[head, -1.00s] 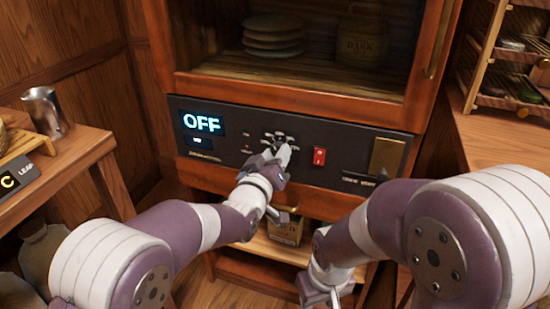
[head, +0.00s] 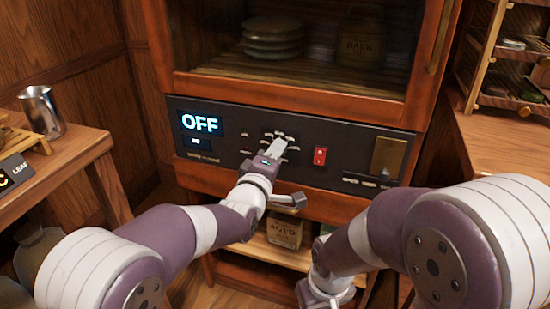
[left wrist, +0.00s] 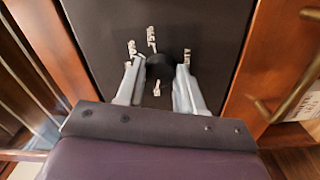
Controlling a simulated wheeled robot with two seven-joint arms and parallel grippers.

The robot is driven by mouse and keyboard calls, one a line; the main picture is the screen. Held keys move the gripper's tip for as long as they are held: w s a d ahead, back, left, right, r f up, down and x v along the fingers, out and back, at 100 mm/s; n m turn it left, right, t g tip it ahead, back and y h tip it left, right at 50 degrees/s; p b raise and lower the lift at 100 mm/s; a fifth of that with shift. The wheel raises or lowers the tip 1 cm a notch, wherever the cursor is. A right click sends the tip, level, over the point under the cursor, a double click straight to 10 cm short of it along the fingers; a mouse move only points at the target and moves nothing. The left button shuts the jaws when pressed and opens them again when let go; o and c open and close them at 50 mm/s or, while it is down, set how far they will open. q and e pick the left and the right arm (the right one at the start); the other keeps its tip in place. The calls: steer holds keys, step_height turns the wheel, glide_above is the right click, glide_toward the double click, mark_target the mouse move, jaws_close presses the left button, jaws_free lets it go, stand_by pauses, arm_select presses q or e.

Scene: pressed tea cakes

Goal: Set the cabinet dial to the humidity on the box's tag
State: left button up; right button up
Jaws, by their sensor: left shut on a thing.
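The cabinet's black control panel (head: 225,148) has a lit display (head: 202,123) reading OFF, with a smaller display below it that is too small to read. My left gripper (head: 274,150) is at the dial, with small white marks around it, and hides most of it in the head view. In the left wrist view the round black dial (left wrist: 160,68) sits between the two fingers, which are shut on it. My right gripper (head: 326,288) hangs low, away from the panel; its jaws are unclear. A labelled box (head: 286,229) stands on the low shelf; its writing is too small to read.
A red switch (head: 320,156) and a brass plate (head: 388,157) are right of the dial. A metal cup (head: 41,110) stands on the left table; a rack (head: 515,70) is at right.

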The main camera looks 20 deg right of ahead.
arm_select(q)
steer(key=shift+f+n, duration=0.1)
steer(key=shift+n, duration=0.5)
steer(key=o, duration=1)
steer(key=shift+o, duration=0.2)
steer(key=p+v, duration=0.2)
steer(key=v, duration=1)
steer(key=shift+s+a+p, duration=0.2)
steer(key=shift+s+p, duration=0.1)
